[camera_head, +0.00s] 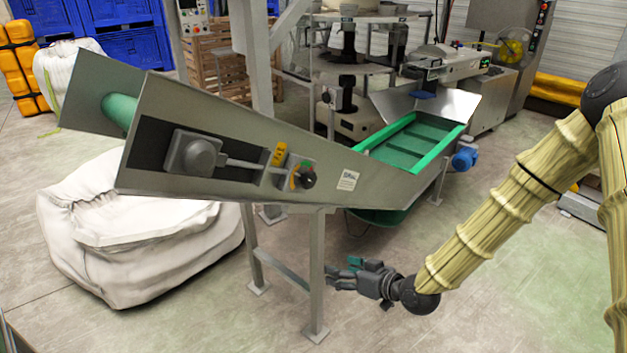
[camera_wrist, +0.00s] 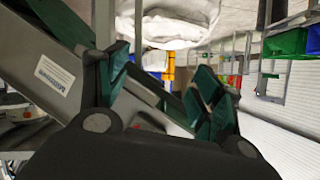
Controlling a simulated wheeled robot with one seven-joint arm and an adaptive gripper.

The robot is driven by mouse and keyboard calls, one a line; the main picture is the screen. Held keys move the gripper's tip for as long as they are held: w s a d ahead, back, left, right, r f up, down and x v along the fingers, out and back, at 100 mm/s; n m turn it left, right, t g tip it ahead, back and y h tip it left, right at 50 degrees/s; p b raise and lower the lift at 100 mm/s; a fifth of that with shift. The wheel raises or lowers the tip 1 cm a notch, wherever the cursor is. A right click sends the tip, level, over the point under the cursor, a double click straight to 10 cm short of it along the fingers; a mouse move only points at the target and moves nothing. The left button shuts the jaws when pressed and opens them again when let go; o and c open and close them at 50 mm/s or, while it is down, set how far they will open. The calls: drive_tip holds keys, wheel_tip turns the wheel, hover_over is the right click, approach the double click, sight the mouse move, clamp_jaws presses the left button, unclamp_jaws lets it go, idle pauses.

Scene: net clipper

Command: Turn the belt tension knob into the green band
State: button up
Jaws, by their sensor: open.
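The belt tension knob (camera_head: 307,176) is dark and sits on the sloped grey side panel of the conveyor (camera_head: 240,187). Beside it a coloured dial (camera_head: 294,178) shows orange and green; the knob's exact pointing is too small to tell. My gripper (camera_head: 343,273) is low, below and to the right of the knob, near a conveyor leg, and clear of the knob. In the wrist view my gripper (camera_wrist: 165,88) is open, with green-padded fingers apart and nothing seen held. The conveyor panel with its white label (camera_wrist: 54,75) shows at left there; I cannot make out the knob.
A conveyor leg (camera_head: 317,270) stands just left of my gripper. A yellow tag (camera_head: 279,153) and a grey box with a lever (camera_head: 195,155) are on the panel. A white sack (camera_head: 130,235) lies at left. The floor in front is clear.

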sight(312, 180)
drive_tip(key=w+r+n+t+y, duration=0.15)
drive_tip(key=w+r, duration=0.25)
drive_tip(key=r, duration=0.5)
drive_tip(key=w+r+n+t+y, duration=0.1)
drive_tip(key=w+r+n+y, duration=0.25)
drive_tip(key=r, duration=0.65)
drive_tip(key=shift+m+h, duration=0.3)
drive_tip(key=shift+h, duration=0.1)
drive_tip(key=p+x, duration=0.1)
drive_tip(key=x, duration=0.4)
drive_tip(key=p+x, duration=0.1)
drive_tip(key=x, duration=0.5)
drive_tip(key=shift+d+f, duration=0.1)
drive_tip(key=shift+f, duration=0.1)
drive_tip(key=c, duration=1)
